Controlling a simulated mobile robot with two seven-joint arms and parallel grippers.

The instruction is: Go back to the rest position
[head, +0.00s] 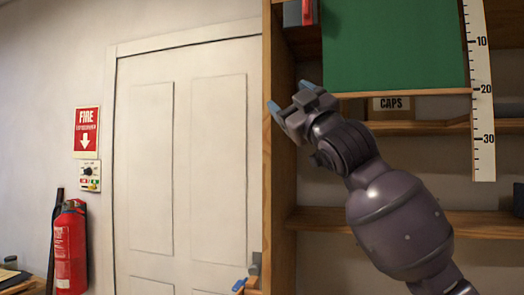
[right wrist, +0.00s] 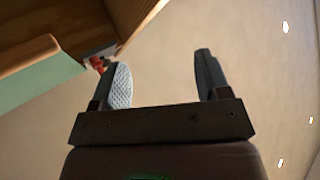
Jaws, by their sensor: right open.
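My right gripper (head: 290,98) is raised in front of the left post of the wooden shelf unit, its blue-tipped fingers apart. In the right wrist view my right gripper (right wrist: 160,82) is open, with nothing between its fingers. A small part of what looks like my left gripper (head: 247,284), with a blue tip, shows at the bottom edge in front of the door. Most of it is cut off, so its opening cannot be told. No piano keys are in view.
The shelf unit (head: 278,190) holds a green board (head: 395,45), a box marked CAPS (head: 391,104) and a red-and-grey object (head: 300,13). A ruler (head: 480,90) hangs at right. A white door (head: 185,160) and a fire extinguisher (head: 70,250) are at left.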

